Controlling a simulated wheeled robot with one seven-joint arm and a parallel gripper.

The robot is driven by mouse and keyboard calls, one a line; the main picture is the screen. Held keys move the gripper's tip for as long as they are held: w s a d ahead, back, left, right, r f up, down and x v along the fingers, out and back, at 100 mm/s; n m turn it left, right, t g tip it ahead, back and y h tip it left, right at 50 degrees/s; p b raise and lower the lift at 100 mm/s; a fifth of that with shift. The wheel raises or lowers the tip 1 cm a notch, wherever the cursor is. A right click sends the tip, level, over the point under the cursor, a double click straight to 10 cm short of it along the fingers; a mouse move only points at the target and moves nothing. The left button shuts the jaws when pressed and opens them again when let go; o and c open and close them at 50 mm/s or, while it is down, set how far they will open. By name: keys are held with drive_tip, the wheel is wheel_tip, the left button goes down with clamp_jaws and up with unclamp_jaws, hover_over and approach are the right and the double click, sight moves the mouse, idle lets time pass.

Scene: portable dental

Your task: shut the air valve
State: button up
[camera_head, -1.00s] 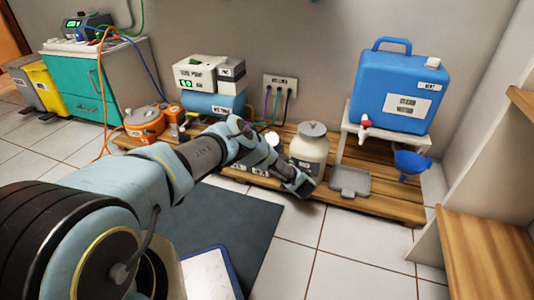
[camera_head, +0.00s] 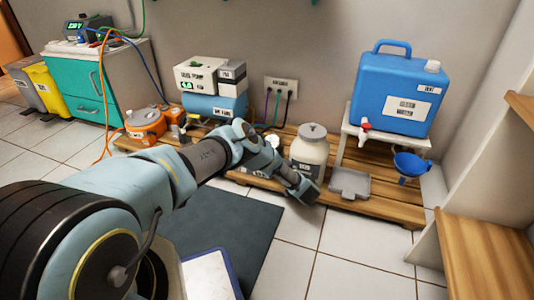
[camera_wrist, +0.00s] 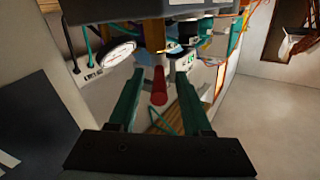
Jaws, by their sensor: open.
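A red bar-shaped handle (camera_wrist: 159,85), which looks like the air valve's lever, shows in the wrist view. It lies between the two green fingers of my gripper (camera_wrist: 160,74), which are apart with gaps on both sides of the handle. A white round gauge (camera_wrist: 118,54) is just left of it. The gauge (camera_head: 272,138) shows partly behind my arm, and the red handle is hidden there.
The compressor with its blue tank (camera_head: 213,106) stands on the wooden pallet (camera_head: 380,204). The lidded cream jar (camera_head: 310,150) is close to my arm's end. A blue water container (camera_head: 395,90) on a white stand and a grey tray (camera_head: 350,182) are to the right.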

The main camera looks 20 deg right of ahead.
drive_tip(key=s+d+p, duration=0.1)
drive_tip(key=s+p, duration=0.1)
drive_tip(key=s, duration=0.6)
drive_tip(key=shift+s+d, duration=0.15)
